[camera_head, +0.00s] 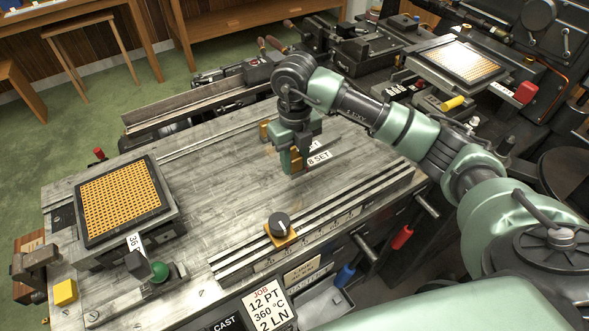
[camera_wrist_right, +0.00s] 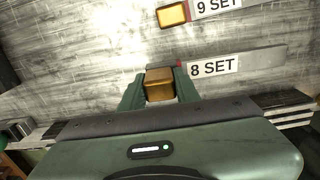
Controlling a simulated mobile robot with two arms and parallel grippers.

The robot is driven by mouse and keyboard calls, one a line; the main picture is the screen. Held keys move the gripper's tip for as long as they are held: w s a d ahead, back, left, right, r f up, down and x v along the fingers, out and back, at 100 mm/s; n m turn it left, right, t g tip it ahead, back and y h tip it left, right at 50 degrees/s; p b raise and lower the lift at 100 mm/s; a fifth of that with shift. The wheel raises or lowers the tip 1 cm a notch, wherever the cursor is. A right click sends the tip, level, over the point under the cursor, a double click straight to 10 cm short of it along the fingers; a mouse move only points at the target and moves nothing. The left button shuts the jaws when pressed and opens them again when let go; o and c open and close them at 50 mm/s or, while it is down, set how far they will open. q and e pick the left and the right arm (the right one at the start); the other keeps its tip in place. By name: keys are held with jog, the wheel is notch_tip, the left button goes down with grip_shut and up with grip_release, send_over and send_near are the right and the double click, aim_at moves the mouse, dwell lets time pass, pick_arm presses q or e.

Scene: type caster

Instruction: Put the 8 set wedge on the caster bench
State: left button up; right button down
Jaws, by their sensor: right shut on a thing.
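The 8 set wedge is a flat grey bar with a brass end block and a white "8 SET" label (camera_head: 319,158). It also shows in the right wrist view, with its brass block (camera_wrist_right: 159,84) between the green fingers. My right gripper (camera_head: 292,162) points down over the caster bench (camera_head: 215,150) and is shut on that brass block. The wedge is low at the bench top; whether it touches the surface I cannot tell. The 9 set wedge (camera_wrist_right: 173,14) lies just beyond it, partly hidden behind my gripper in the head view. My left gripper is not in view.
An orange-patterned matrix case (camera_head: 123,201) sits at the bench's left. Machinery with a second, lit case (camera_head: 463,62) stands at the back right. The bench middle is clear.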

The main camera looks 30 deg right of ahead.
aim_at(295, 173)
notch_tip(295, 173, down, 4)
jog(key=shift+a+f+p, duration=0.1)
jog(key=shift+p, duration=0.35)
jog(key=shift+f, duration=0.1)
jog(key=shift+f, duration=0.2)
jog(key=c, duration=1)
grip_release()
jog(key=shift+c, duration=0.2)
jog(key=shift+r, duration=0.1)
